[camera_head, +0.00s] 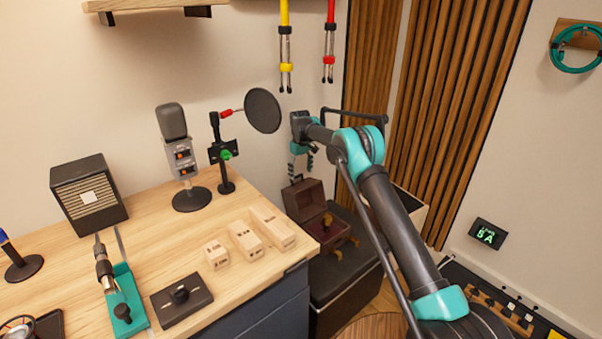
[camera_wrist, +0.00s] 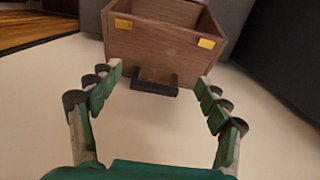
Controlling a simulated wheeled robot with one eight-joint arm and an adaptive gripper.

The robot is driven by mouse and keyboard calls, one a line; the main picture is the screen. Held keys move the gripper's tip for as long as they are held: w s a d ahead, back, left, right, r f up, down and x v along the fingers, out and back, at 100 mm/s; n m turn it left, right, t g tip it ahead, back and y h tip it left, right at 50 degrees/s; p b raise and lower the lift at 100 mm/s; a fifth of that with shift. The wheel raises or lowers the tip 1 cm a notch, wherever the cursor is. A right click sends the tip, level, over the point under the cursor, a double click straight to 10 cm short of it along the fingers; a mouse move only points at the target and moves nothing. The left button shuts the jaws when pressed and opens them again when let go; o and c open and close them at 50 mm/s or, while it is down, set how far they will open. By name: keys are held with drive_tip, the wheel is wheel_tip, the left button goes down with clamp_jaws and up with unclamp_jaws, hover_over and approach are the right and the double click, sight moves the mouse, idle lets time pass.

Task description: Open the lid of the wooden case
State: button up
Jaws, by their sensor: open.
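The wooden case (camera_head: 303,201) is brown and sits on a dark box beside the table in the head view. Its lid appears raised, with the reddish inside and brass-coloured parts showing. In the wrist view, the wooden case (camera_wrist: 165,45) shows a wooden face with two brass fittings and a dark handle (camera_wrist: 153,88) at its lower edge. My gripper (camera_head: 301,162) is above the case in the head view. In the wrist view, my gripper (camera_wrist: 160,78) is open and empty, its fingers spread on either side of the handle. I cannot tell whether they touch anything.
The wooden table (camera_head: 150,245) left of the case holds a microphone (camera_head: 176,150), a pop filter stand (camera_head: 224,165) and several pale blocks (camera_head: 245,240). Cables (camera_head: 329,50) hang on the wall above. The dark box (camera_head: 335,285) supports the case.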

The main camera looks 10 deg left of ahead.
sight(296, 176)
idle(0.3)
wheel_tip(296, 176, up, 12)
idle(0.5)
drive_tip(key=shift+w, duration=0.15)
drive_tip(key=shift+s+d+r+t+y, duration=0.85)
drive_tip(key=shift+s+d+t+y, duration=0.65)
drive_tip(key=shift+y, duration=0.3)
drive_tip(key=x, duration=1.7)
drive_tip(key=shift+w+f, duration=0.1)
drive_tip(key=shift+f, duration=0.05)
